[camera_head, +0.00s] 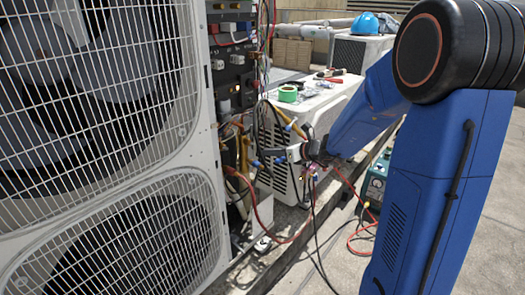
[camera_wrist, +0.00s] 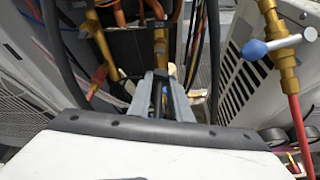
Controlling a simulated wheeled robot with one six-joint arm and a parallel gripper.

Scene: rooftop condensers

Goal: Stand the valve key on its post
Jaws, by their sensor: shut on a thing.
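My gripper (camera_head: 296,154) is at the end of the blue arm, in front of the open pipe side of the large condenser. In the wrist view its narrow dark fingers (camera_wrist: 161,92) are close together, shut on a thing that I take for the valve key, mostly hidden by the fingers. A vertical brass piece (camera_wrist: 160,46) shows just beyond the fingertips. I cannot tell whether it is the post, or whether the key touches it. A brass valve with a blue handle (camera_wrist: 255,49) and a red hose stands to the right.
The large condenser (camera_head: 207,150) stands close on the left. Pipes, cables and hoses crowd around the gripper. A teal box (camera_head: 376,187) stands on the floor. Open concrete lies at the front.

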